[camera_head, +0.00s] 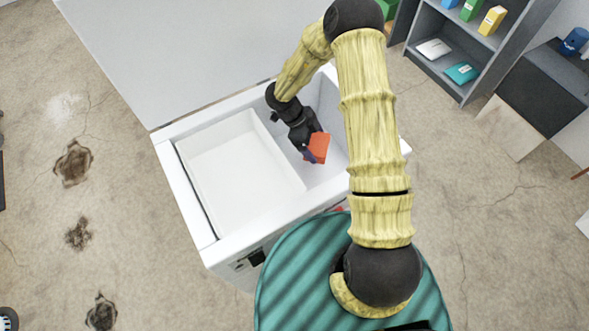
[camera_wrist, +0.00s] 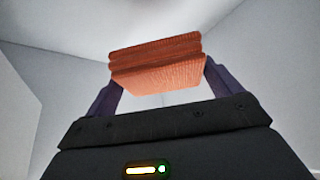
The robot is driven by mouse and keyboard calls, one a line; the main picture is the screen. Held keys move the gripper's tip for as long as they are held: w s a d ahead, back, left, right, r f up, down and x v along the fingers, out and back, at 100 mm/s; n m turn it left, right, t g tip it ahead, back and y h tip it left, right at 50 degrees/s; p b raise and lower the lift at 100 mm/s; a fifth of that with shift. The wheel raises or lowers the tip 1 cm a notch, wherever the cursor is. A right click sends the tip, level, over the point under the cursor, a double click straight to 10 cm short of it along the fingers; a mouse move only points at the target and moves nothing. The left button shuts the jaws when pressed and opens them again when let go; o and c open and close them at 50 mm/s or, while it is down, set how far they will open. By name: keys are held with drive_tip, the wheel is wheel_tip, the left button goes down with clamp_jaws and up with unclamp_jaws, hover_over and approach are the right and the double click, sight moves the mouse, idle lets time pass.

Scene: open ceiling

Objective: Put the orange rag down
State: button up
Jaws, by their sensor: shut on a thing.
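The orange rag (camera_head: 319,147) is a small folded stack, held between the fingertips of my gripper (camera_head: 310,150). In the wrist view the rag (camera_wrist: 158,60) spans the gap between the two dark purple fingers of my gripper (camera_wrist: 160,78), with a finger at each side. My gripper is shut on it. In the head view both are inside the right part of an open white chest (camera_head: 208,253), below its rim. I cannot tell whether the rag touches the chest's floor.
A white bin (camera_head: 240,165) fills the chest's left part and looks empty. The raised grey lid (camera_head: 190,50) stands behind. A grey shelf (camera_head: 455,75) with boxes and packets and a dark cabinet (camera_head: 540,90) stand at the right. The floor at the left is mostly clear.

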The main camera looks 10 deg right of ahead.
sight(313, 151)
wheel_tip(313, 151, down, 5)
drive_tip(key=shift+f+b, duration=0.1)
drive_tip(key=shift+b, duration=0.25)
drive_tip(key=shift+f+b, duration=0.35)
drive_tip(key=shift+f, duration=1.5)
drive_tip(key=o, duration=0.8)
drive_tip(key=shift+f, duration=0.1)
drive_tip(key=p+v, duration=0.1)
drive_tip(key=v, duration=0.6)
drive_tip(key=shift+r, duration=0.35)
